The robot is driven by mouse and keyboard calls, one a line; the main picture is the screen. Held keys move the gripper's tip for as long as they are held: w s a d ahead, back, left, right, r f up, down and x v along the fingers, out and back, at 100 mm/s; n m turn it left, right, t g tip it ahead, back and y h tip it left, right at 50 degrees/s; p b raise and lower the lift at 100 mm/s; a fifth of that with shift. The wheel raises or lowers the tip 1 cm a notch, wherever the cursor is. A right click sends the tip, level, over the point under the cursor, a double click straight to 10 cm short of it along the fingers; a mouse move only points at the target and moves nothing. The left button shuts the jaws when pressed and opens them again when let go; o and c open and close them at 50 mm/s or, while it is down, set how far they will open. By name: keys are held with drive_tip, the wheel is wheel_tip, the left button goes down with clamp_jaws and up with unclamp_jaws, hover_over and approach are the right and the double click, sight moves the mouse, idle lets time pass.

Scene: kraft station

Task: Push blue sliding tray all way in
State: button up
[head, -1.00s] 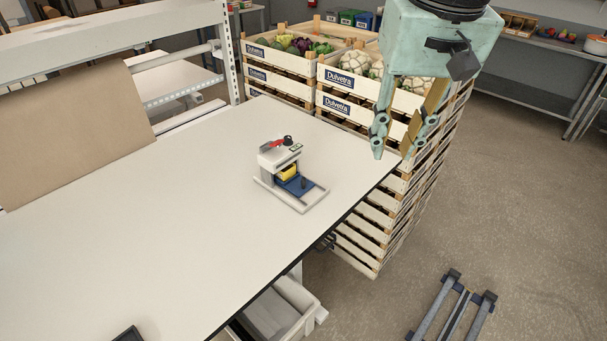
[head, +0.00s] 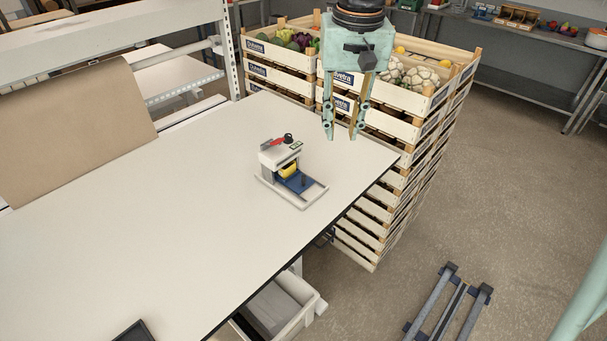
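The blue sliding tray (head: 302,186) sticks out of the front of a small white machine (head: 281,156) on the white table, toward the lower right. A dark upright knob seems to stand on the tray, and a yellow part (head: 289,170) sits above its inner end. The machine has a red lever and a black knob on top. My gripper (head: 341,134) hangs fingers-down above the table, behind and to the right of the machine. Its two fingers are apart with nothing between them. It touches neither the tray nor the machine.
The machine rests on a pale base plate (head: 310,199) near the right edge of the white table (head: 180,220). Stacked vegetable crates (head: 395,130) stand just behind and right of the table. Brown paper (head: 75,130) hangs at the left. The table around the machine is clear.

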drive_tip(key=g+p, duration=0.1)
drive_tip(key=p, duration=0.2)
hover_over(303, 176)
wheel_tip(303, 176, down, 12)
drive_tip(key=r, duration=0.1)
drive_tip(key=shift+f, duration=0.25)
drive_tip(key=shift+d, duration=0.1)
drive_tip(key=shift+f, duration=6.9)
clamp_jaws()
